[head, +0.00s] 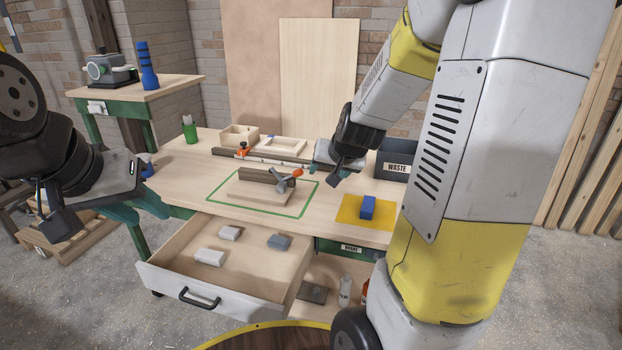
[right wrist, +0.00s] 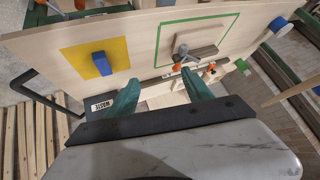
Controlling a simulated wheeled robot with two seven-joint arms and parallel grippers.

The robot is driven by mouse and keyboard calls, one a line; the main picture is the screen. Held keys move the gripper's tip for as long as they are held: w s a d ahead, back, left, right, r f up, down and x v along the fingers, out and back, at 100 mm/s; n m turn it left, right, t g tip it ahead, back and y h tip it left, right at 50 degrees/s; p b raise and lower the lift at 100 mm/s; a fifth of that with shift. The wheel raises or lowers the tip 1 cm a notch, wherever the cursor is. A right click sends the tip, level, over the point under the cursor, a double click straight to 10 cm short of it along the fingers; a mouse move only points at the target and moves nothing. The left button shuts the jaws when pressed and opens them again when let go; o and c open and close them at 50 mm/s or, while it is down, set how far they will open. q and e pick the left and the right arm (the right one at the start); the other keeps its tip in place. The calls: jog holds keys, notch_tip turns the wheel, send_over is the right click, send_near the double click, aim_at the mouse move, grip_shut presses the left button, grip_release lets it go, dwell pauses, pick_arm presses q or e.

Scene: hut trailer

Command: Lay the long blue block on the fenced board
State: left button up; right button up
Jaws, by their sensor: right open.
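The long blue block (head: 368,207) lies on a yellow mat (head: 349,214) at the bench's right. It also shows in the right wrist view (right wrist: 101,64). The fenced board (head: 246,191) lies inside a green outline, with a dark strip along its far side and an orange-handled clamp (head: 285,181) at its right end. My right gripper (head: 330,171) is open and empty above the bench, between board and block and farther back. Its teal fingers are apart in the right wrist view (right wrist: 160,95). My left gripper (head: 98,205) hangs left of the bench; its finger gap is unclear.
An open drawer (head: 180,272) juts out below the bench front with several small grey and white blocks inside. A WASTE bin (head: 394,165) stands at the back right. Wooden trays (head: 283,146) and a green bottle (head: 190,129) stand along the back.

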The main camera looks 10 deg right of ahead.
jog(key=s+a+r+n+y, duration=0.1)
jog(key=s+a+r, duration=0.2)
jog(key=s+r, duration=0.1)
jog(key=s+a+r+n+g+y, duration=0.1)
jog(key=s+a+r, duration=0.2)
jog(key=s, duration=0.4)
jog(key=shift+s+a+r+n, duration=0.25)
jog(key=shift+s+r+n, duration=0.05)
jog(key=shift+r, duration=0.3)
jog(key=shift+o, duration=0.5)
jog(key=s+a+r+n+g, duration=0.1)
jog(key=s+r, duration=0.1)
jog(key=s, duration=0.8)
jog(key=shift+a+n, duration=0.3)
jog(key=shift+n, duration=0.1)
jog(key=w+d+f+m, duration=0.1)
jog(key=w+f, duration=0.1)
jog(key=w, duration=0.5)
jog(key=w+d+f+m, duration=0.1)
jog(key=w+d, duration=0.1)
jog(key=w, duration=0.4)
jog(key=m+t+h, duration=0.2)
jog(key=m+h, duration=0.3)
jog(key=h, duration=0.3)
send_near(368, 204)
jog(key=x, duration=0.2)
jog(key=shift+w+f, duration=0.1)
jog(key=shift+w, duration=0.25)
jog(key=x, duration=0.8)
jog(key=shift+s+d, duration=0.15)
